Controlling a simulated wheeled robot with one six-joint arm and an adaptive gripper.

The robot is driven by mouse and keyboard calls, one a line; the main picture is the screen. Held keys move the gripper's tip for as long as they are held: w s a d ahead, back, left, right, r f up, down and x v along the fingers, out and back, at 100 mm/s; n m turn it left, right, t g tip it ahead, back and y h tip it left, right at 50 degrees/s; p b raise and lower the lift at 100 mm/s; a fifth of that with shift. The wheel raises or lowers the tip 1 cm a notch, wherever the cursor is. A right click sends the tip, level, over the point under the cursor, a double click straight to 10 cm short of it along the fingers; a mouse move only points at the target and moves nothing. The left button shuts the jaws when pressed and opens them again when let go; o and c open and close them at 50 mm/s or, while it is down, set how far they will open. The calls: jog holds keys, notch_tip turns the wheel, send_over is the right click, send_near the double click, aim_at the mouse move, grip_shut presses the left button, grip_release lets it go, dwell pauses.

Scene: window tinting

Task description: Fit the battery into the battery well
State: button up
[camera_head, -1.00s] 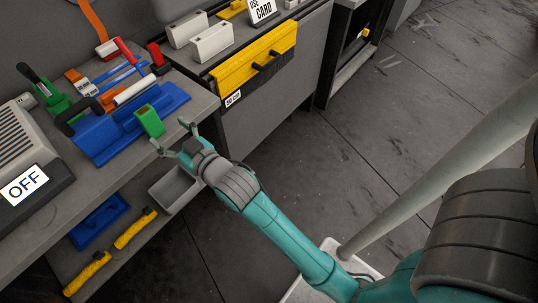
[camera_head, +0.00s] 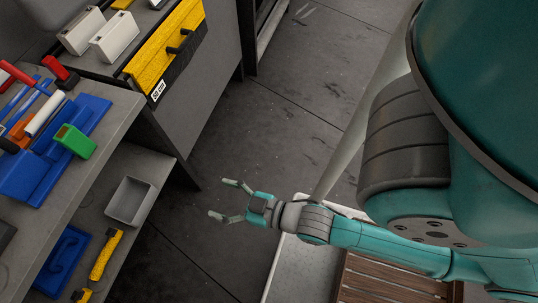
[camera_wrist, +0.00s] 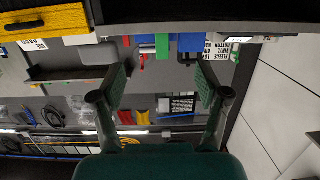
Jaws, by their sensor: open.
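My gripper (camera_head: 222,199) is open and empty over the dark floor, to the right of the workbench. Its two spread fingers also show in the wrist view (camera_wrist: 163,78), with nothing between them. A green block (camera_head: 76,141) with an opening in its end sits at the right edge of a blue tray, well apart from my gripper. Two white block-shaped cases (camera_head: 116,39) stand on the grey cabinet at the back. I cannot tell for certain which thing is the battery or where the battery well is.
The blue tray (camera_head: 24,177) lies on the workbench with several tools. The lower shelf holds an empty grey bin (camera_head: 130,201), a yellow-handled tool (camera_head: 105,254) and a blue item (camera_head: 63,260). A yellow drawer front (camera_head: 160,55) faces the floor. The floor around my gripper is clear.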

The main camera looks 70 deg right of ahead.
jog(key=s+r+g, duration=0.1)
jog(key=s+r, duration=0.1)
jog(key=s, duration=1.1)
jog(key=shift+s, duration=0.25)
jog(key=shift+o, duration=0.5)
jog(key=shift+s+d+r, duration=0.1)
jog(key=shift+s+r, duration=0.15)
jog(key=shift+s, duration=0.05)
jog(key=shift+w, duration=0.1)
